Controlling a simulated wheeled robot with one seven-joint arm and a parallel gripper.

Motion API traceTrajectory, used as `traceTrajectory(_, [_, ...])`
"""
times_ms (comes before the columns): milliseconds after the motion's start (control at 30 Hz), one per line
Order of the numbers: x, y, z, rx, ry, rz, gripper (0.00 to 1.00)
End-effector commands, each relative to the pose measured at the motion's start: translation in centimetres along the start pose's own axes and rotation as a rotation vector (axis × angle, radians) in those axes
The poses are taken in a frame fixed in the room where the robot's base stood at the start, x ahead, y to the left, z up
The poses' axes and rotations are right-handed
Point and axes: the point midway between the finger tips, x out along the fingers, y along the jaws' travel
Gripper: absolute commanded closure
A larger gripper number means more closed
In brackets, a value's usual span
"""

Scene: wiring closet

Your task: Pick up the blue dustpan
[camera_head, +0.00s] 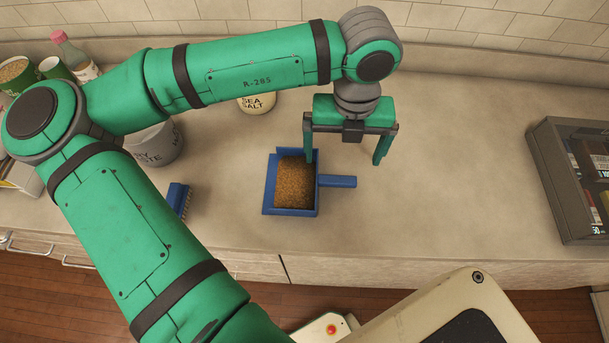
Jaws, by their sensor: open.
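The blue dustpan (338,181) lies on the counter near its front edge, with its handle pointing right. Its pan holds a heap of brown granular material (294,184). My gripper (345,160) is open and empty, with its two green fingers pointing down. The left finger overlaps the dustpan's right rim in the view, and the right finger is to the right, beyond the handle. I cannot tell how high the fingertips are above the counter.
A blue brush (179,198) lies left of the dustpan, partly behind my arm. A sea salt container (257,103), a grey labelled bin (158,145) and a pink-capped bottle (75,55) stand at the left. A dark grey rack (560,185) stands at the right. The counter between is clear.

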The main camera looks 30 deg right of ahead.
Motion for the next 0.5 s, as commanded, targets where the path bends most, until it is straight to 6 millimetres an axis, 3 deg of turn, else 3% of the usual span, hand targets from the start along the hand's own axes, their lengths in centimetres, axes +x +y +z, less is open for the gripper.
traceTrajectory(300, [4.1, 0.3, -0.1, 0.002, 0.006, 0.011, 0.01])
traceTrajectory(500, [5.5, 0.3, -0.1, 0.001, 0.003, 0.009, 0.01])
